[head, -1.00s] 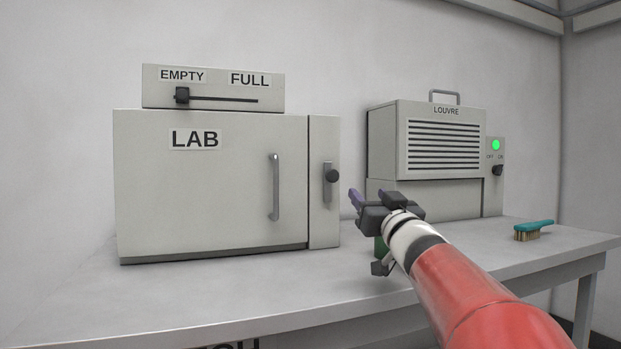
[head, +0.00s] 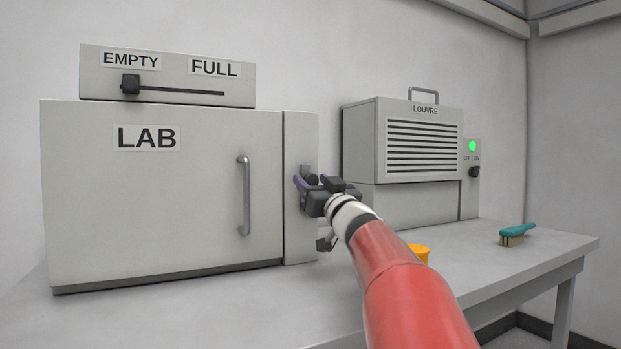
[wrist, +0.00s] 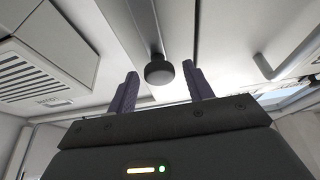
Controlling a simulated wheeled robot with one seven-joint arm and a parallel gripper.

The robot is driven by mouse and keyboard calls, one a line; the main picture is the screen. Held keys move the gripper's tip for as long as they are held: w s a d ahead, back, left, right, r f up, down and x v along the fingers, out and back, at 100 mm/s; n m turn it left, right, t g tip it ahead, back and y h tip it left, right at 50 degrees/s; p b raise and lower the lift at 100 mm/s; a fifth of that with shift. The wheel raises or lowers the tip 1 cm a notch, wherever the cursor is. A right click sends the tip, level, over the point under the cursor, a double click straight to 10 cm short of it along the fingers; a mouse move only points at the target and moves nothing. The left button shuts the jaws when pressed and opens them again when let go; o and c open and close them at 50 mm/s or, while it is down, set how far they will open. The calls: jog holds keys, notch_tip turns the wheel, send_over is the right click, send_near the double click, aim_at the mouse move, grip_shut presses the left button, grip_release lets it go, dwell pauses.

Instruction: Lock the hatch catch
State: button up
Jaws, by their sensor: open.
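The hatch catch is a dark round knob (wrist: 159,72) on a narrow upright plate, set in the strip right of the hatch door (head: 150,210) marked LAB. The door looks closed, with a grey bar handle (head: 244,195). In the head view my gripper (head: 312,182) is at the catch and hides most of it. In the wrist view the knob shows between the two purple fingertips, with gaps on both sides. My gripper is open and holds nothing. I cannot tell whether the fingers reach past the knob's face.
A slider box (head: 165,78) marked EMPTY and FULL sits on top of the hatch cabinet. A LOUVRE unit (head: 425,145) with a green lamp stands to the right. A teal brush (head: 517,233) lies on the bench (head: 540,255). An orange object (head: 419,252) is partly behind my arm.

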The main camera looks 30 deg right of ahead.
jog(key=shift+x, duration=0.85)
jog(key=shift+s, duration=0.1)
grip_shut()
